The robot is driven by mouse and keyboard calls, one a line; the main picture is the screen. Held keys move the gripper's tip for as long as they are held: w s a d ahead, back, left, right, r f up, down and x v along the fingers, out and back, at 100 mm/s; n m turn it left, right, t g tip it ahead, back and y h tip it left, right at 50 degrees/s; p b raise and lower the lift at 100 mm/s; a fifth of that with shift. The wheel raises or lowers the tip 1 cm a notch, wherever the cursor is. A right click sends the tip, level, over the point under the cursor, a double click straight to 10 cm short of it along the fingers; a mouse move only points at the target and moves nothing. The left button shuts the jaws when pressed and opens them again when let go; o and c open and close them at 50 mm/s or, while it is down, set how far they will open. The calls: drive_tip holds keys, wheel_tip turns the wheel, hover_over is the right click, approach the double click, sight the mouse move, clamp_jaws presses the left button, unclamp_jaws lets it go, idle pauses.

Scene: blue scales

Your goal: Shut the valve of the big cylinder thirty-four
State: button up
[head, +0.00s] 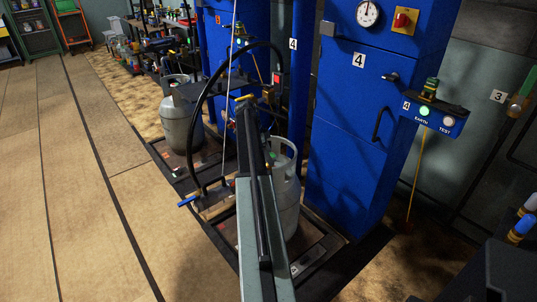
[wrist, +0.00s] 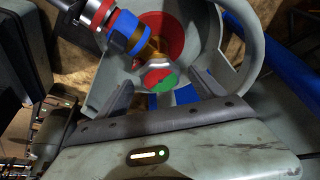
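A big grey cylinder (head: 288,212) stands on the low platform in front of the blue scale cabinet, partly hidden behind my arm. No number thirty-four is readable on it. In the wrist view, its grey collar (wrist: 252,62) curves around a valve with a red and green knob (wrist: 160,79). A hose coupling with blue and red bands (wrist: 122,32) comes in from the upper left. My gripper (wrist: 162,84) is open, with one finger on each side of the knob. Whether the fingers touch it cannot be told. I cannot make out the gripper clearly in the head view.
A second grey cylinder (head: 181,125) stands farther back on the left. A black hose (head: 205,105) loops above the platform beside my arm. The blue cabinet (head: 349,130), marked 4, stands to the right. The tiled floor (head: 75,190) on the left is clear.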

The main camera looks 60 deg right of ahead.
drive_tip(key=p+v, duration=0.7)
drive_tip(key=shift+r, duration=0.35)
drive_tip(key=shift+w+a, duration=0.1)
drive_tip(key=shift+w, duration=0.05)
